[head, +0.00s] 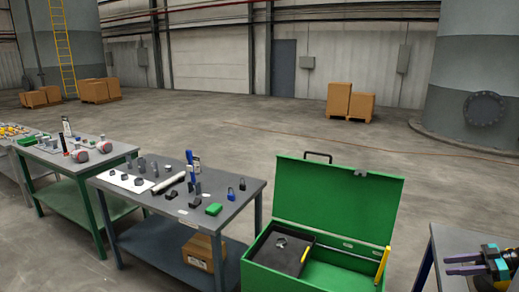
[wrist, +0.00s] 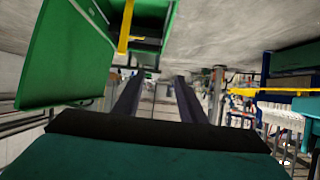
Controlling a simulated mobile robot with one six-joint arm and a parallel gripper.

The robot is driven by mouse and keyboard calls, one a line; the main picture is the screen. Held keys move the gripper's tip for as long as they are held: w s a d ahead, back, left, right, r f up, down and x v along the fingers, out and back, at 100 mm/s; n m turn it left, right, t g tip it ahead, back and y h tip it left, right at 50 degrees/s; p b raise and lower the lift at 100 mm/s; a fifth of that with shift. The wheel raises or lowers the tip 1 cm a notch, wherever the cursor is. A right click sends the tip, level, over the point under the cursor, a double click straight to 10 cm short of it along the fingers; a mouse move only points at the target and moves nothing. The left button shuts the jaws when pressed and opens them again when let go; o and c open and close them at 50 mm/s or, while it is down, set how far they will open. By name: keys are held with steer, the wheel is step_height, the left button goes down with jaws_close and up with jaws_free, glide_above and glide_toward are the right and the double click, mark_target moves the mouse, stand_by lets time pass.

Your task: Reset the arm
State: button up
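My gripper (head: 447,265) is at the lower right of the head view, fingers pointing left, beside the open green toolbox and over a grey table. In the wrist view, the two dark fingers of my gripper (wrist: 157,90) stand apart with nothing between them. It is open and empty. Most of my arm lies outside the head view.
The green toolbox (head: 340,200) has its lid raised and holds a dark tray (head: 280,250) and a yellow tool (head: 382,265). A grey table (head: 455,245) is at right. Workbenches with small parts, such as the middle one (head: 240,190), stand left.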

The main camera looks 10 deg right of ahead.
steer(key=w+a+f+m+g+b, duration=0.2)
steer(key=w+a+f+m+g, duration=0.15)
steer(key=a+f, duration=1.05)
steer(key=w+a+f+m+g+b, duration=0.2)
steer(key=w+a+f, duration=0.2)
steer(key=a+f, duration=1)
steer(key=s+a+f+m+g+h+b, duration=0.1)
steer(key=s+a+f+g, duration=0.3)
steer(key=a, duration=0.6)
steer(key=s+a+f+m+h+b, duration=0.1)
steer(key=a+f+h, duration=0.1)
steer(key=a+f, duration=0.6)
steer(key=s+a+f+m+g+h+b, duration=0.1)
steer(key=s+a+f, duration=0.3)
steer(key=s, duration=0.4)
steer(key=s+a+f+g+h+b, duration=0.1)
steer(key=s+a+f+h, duration=0.2)
steer(key=s+a, duration=0.4)
steer(key=s+a+f+m+g+h+b, duration=0.1)
steer(key=s+a+f+g+h+b, duration=0.1)
steer(key=s+a+f, duration=0.3)
steer(key=s+a+h, duration=0.1)
steer(key=s, duration=0.2)
steer(key=shift+s+a+f+m, duration=0.25)
steer(key=shift+s+m, duration=0.1)
steer(key=shift+s, duration=0.05)
